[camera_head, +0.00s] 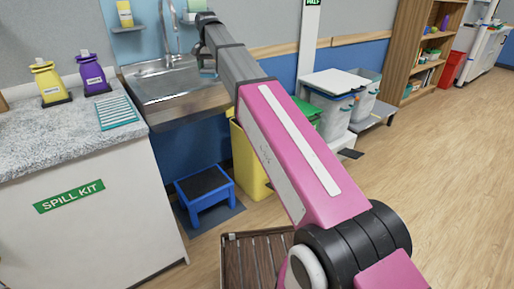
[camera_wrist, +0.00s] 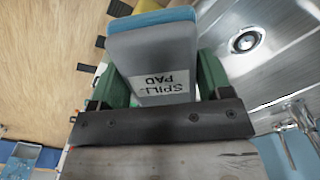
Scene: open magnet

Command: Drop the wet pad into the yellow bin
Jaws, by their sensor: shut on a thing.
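My gripper (camera_wrist: 161,82) is shut on the pad (camera_wrist: 155,52) in the wrist view. The pad is a grey block with a blue far edge and a label reading "SPILL PAD", held between two green fingers. In the head view my arm reaches to the sink, and the pad cannot be made out clearly there. The yellow bin (camera_head: 246,163) stands on the floor to the right of the sink cabinet, partly hidden behind my pink arm link. Its opening is mostly covered by the arm.
The metal sink (camera_head: 172,84) with its tap is left of my arm; its drain (camera_wrist: 245,41) shows in the wrist view. A blue step stool (camera_head: 204,190) stands before the cabinet. White-lidded bins (camera_head: 335,85) stand right of the arm. Open wooden floor lies further right.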

